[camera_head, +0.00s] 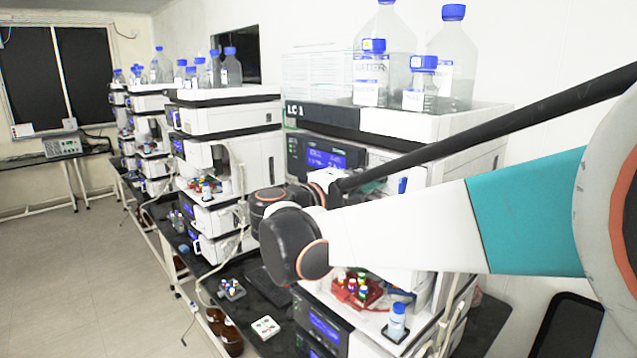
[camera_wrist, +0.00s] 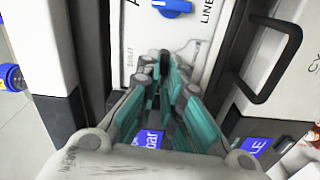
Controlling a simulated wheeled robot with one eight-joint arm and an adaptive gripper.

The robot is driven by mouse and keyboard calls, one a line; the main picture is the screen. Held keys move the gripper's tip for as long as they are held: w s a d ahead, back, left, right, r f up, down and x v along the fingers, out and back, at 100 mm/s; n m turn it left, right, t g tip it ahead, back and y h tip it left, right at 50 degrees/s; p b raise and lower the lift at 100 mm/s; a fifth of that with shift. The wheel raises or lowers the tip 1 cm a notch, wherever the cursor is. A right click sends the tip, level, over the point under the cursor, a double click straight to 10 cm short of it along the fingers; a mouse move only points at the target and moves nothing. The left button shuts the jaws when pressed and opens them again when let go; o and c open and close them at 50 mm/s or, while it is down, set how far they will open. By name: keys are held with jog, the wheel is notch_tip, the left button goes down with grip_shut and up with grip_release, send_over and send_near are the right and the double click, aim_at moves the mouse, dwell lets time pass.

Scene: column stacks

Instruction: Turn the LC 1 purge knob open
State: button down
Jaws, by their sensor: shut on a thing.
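The LC 1 stack (camera_head: 322,118) stands at the centre right in the head view, its name on the top module. In the wrist view, my gripper (camera_wrist: 163,60) reaches to a white valve panel (camera_wrist: 138,32) with its fingertips close together. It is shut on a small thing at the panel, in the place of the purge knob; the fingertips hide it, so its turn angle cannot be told. A blue knob (camera_wrist: 172,8) sits above the fingertips, near the word LINE, apart from them. In the head view my arm hides the gripper and panel.
A black handle (camera_wrist: 268,62) stands out right of the panel. Blue-capped bottles (camera_head: 371,78) stand on top of LC 1. A red vial tray (camera_head: 352,297) and a small bottle (camera_head: 397,322) are below my arm. Another stack (camera_head: 222,118) stands to the left.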

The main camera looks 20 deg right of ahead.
jog(key=c, duration=1.7)
grip_release()
jog(key=shift+a, duration=0.15)
